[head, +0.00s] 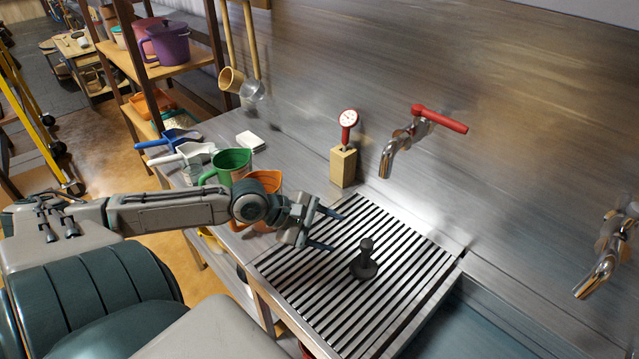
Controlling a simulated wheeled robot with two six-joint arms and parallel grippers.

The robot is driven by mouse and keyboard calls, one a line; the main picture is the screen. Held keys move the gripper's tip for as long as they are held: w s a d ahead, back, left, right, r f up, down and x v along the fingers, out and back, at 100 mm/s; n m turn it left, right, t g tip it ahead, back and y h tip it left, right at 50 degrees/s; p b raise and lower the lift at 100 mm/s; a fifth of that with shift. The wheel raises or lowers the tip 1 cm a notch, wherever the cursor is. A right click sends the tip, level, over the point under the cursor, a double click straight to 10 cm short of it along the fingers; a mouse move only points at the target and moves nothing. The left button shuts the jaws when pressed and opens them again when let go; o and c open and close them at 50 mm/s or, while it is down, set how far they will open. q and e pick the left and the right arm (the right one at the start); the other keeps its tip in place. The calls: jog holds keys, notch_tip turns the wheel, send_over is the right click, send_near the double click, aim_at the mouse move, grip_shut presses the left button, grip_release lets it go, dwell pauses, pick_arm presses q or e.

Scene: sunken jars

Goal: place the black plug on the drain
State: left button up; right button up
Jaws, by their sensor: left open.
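The black plug (365,262), a round base with an upright knobbed stem, stands on the slatted metal rack (420,238) on the counter. My left gripper (335,230) is open and empty, to the left of the plug and apart from it, with its fingers pointing right over the rack. A basin (490,325) with bluish contents shows in part at the lower right, beyond the rack's edge. I cannot see the drain. My right gripper is not in view.
A tap with a red handle (440,118) and a second tap (605,262) stick out from the back wall. A dial thermometer (348,122) stands in a wooden block (343,167) behind the rack. Green (229,164) and orange jugs (262,182) stand close behind my left arm.

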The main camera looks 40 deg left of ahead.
pick_arm(q)
jog(key=shift+p+v, duration=0.7)
jog(key=shift+v, duration=0.4)
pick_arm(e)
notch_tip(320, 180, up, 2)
pick_arm(q)
jog(key=shift+d, duration=0.1)
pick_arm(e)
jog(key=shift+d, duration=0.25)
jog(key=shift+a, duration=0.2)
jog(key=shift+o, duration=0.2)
